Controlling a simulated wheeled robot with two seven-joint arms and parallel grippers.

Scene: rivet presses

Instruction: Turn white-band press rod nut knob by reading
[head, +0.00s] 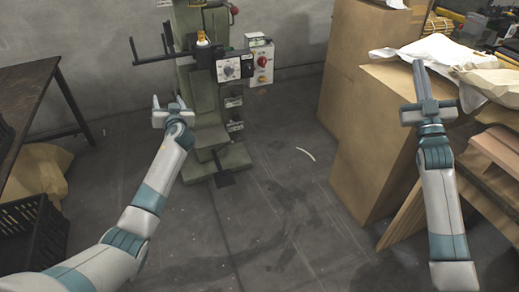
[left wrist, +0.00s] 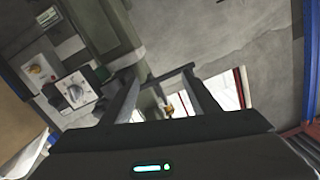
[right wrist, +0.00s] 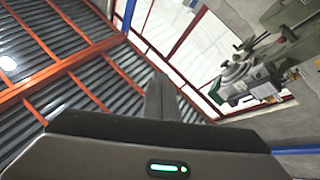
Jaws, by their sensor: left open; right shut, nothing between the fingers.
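A green press (head: 202,110) stands on the floor at the centre back of the head view. A dark dial knob (head: 228,70) on a pale plate is on its front; the knob also shows in the left wrist view (left wrist: 74,92). A yellow fitting (head: 202,38) sits above. My left gripper (head: 168,100) is open and empty, in front of the press, left of and below the knob. My right gripper (head: 418,72) is shut and empty, in front of the cardboard boxes, well right of the press.
A control box with a red button (head: 263,61) is right of the knob. Dark horizontal bars (head: 165,57) stick out left of the press. Cardboard boxes (head: 362,130) stand at right, a dark table (head: 30,95) and black crate (head: 32,235) at left.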

